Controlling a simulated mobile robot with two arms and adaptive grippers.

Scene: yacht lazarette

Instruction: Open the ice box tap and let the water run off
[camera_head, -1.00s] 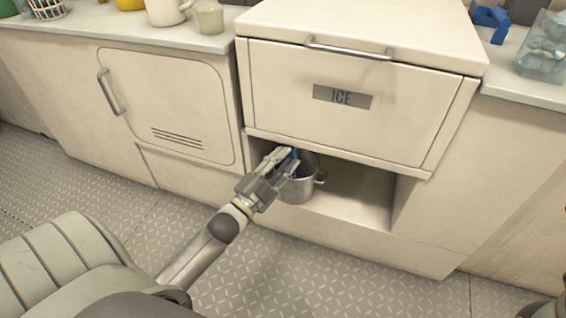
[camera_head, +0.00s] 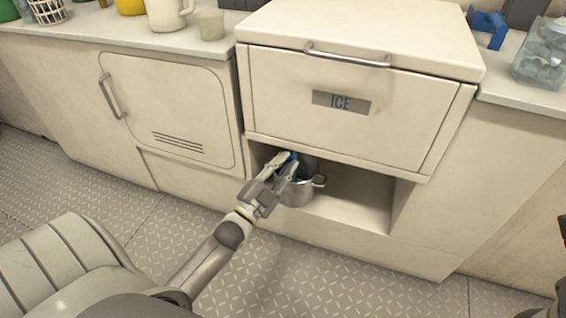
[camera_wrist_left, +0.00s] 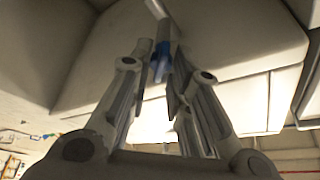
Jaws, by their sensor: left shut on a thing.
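The cream ice box (camera_head: 410,115) has an "ICE" label on its front and a closed lid. A blue tap handle (camera_head: 291,156) shows under its lower front edge, at the left of the open recess. It also shows in the left wrist view (camera_wrist_left: 160,62), with a grey pipe above it. My left gripper (camera_head: 283,165) is shut on the tap handle, its fingers (camera_wrist_left: 163,90) on either side of it. A metal pot (camera_head: 299,190) stands in the recess below the tap, partly hidden by my gripper. I cannot make out any water. My right gripper is not in view.
A closed locker door (camera_head: 170,100) is left of the recess. A pitcher (camera_head: 167,14) and a cup (camera_head: 211,24) stand on the left counter. A clear container (camera_head: 545,55) and a blue object (camera_head: 489,27) are on the right counter. The recess's right side is empty.

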